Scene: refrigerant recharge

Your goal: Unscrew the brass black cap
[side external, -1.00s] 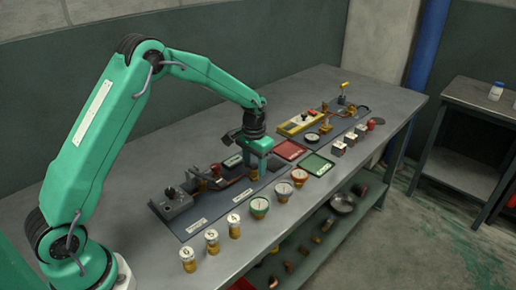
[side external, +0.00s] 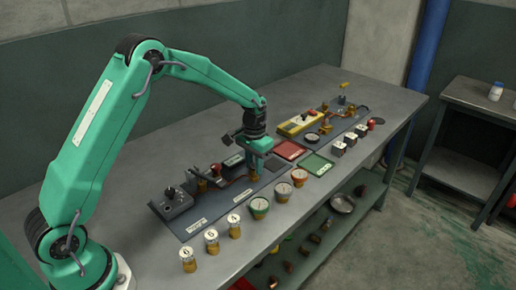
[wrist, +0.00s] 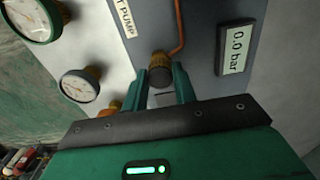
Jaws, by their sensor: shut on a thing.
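The brass fitting with the dark cap (wrist: 160,62) sits between my fingertips in the wrist view. Its brass knurled side and dark end show, and the fingers hide part of it. My gripper (wrist: 160,82) is shut on this cap, one finger on each side. In the side external view, my gripper (side external: 260,168) points straight down at the dark panel (side external: 210,222) on the bench. Brass shows just under its fingers there. I cannot tell whether the cap has turned on its fitting.
A copper pipe (wrist: 178,35) runs close to the fitting. A display reading 0.0 bar (wrist: 236,48) is to the right, and a round gauge (wrist: 80,86) to the left. Several capped jars stand along the bench front. A red tray (side external: 290,150) and green tray (side external: 318,164) lie beyond my gripper.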

